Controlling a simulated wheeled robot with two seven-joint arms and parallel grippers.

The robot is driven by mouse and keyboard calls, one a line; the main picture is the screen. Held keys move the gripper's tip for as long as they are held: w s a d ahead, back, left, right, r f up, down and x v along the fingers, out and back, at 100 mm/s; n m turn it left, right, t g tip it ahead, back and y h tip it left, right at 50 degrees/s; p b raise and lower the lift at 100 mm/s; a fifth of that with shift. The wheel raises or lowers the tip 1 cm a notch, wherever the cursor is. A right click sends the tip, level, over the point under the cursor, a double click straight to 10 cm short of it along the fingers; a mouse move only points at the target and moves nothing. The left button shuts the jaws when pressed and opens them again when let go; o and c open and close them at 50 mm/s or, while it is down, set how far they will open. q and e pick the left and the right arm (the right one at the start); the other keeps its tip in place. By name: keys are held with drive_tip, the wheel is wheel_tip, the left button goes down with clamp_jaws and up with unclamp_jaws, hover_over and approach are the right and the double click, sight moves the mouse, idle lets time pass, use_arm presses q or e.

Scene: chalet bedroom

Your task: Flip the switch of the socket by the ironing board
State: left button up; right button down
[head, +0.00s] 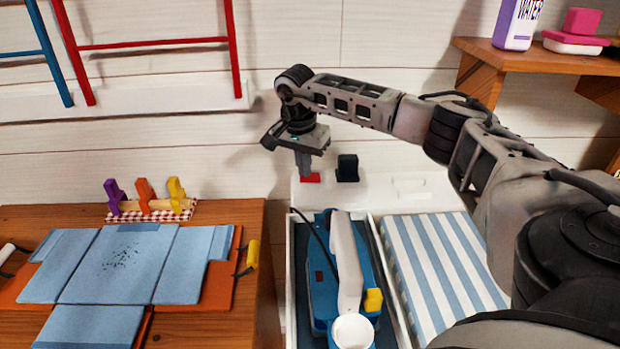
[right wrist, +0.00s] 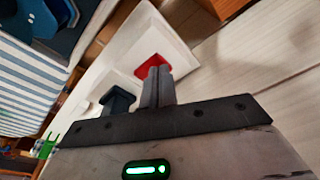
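A white socket panel (head: 407,187) lies behind the tray. It carries a red switch (head: 311,178) on its left and a dark plug (head: 347,168) beside it. My right gripper (head: 304,166) points down at the red switch with its fingers together and nothing visible between them. In the right wrist view the shut fingers (right wrist: 157,86) overlap the edge of the red switch (right wrist: 152,67); I cannot tell whether they touch it. The dark plug (right wrist: 117,100) is left of them. My left gripper is not in view.
A white tray holds a blue and white iron (head: 346,262) with a cord. A blue-striped cloth (head: 440,262) lies right of it. At left, light blue folded cloth (head: 118,264) lies on an orange board on a wooden table. A wooden shelf (head: 535,58) juts out at upper right.

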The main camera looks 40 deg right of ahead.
drive_tip(key=shift+f, duration=0.15)
drive_tip(key=shift+r+p, duration=2.95)
drive_tip(key=shift+r, duration=0.55)
